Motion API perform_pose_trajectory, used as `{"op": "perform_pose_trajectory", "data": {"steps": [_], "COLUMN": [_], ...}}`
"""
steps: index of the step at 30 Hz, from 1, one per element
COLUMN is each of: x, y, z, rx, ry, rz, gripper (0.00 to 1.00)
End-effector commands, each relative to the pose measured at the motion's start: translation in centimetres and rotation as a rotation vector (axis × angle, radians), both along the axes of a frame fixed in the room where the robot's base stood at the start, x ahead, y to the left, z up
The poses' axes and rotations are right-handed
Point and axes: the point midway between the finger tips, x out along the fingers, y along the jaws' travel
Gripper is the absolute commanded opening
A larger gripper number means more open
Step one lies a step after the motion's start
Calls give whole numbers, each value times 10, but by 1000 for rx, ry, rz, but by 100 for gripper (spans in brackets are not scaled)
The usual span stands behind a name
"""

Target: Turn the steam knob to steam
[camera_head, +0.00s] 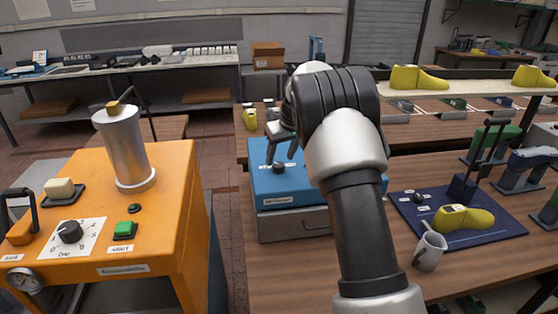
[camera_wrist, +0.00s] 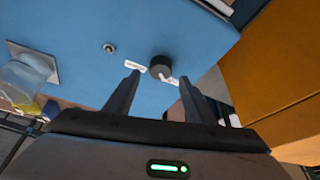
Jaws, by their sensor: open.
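The steam knob (camera_wrist: 160,68) is a small dark round knob on the top of a blue box (camera_head: 263,190). In the wrist view two small white labels (camera_wrist: 135,65) lie by it, too small to read. My gripper (camera_wrist: 158,80) is open, its two fingertips pointing at the knob, one to each side of it in the picture. In the head view my gripper (camera_head: 282,157) is over the blue box, close to the knob (camera_head: 279,169). I cannot tell whether the fingers touch the knob. My arm hides the right part of the box.
An orange machine (camera_head: 170,210) with a metal cylinder (camera_head: 124,150), a dial (camera_head: 70,232) and a green button (camera_head: 124,229) stands at left. A dark blue mat (camera_head: 490,235) with a yellow last (camera_head: 463,219) lies right, a mug (camera_head: 430,251) near it.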

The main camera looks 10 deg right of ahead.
Motion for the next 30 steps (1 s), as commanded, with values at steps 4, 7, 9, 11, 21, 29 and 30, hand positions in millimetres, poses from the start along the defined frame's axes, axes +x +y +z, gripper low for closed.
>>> {"op": "perform_pose_trajectory", "data": {"steps": [4, 7, 9, 11, 21, 29, 30], "x": [8, 11, 11, 12, 12, 12, 12], "y": [2, 3, 4, 4, 4, 4, 4], "z": [-19, -26, -29, -30, -30, -30, -30], "rx": [0, 0, 0, 0, 0, -1, 0], "ry": [1, 0, 0, 0, 0, 0, 0], "rz": [0, -1, -1, -1, -1, -4, -7], "gripper": [50, 50, 50, 50, 30, 9, 9]}}
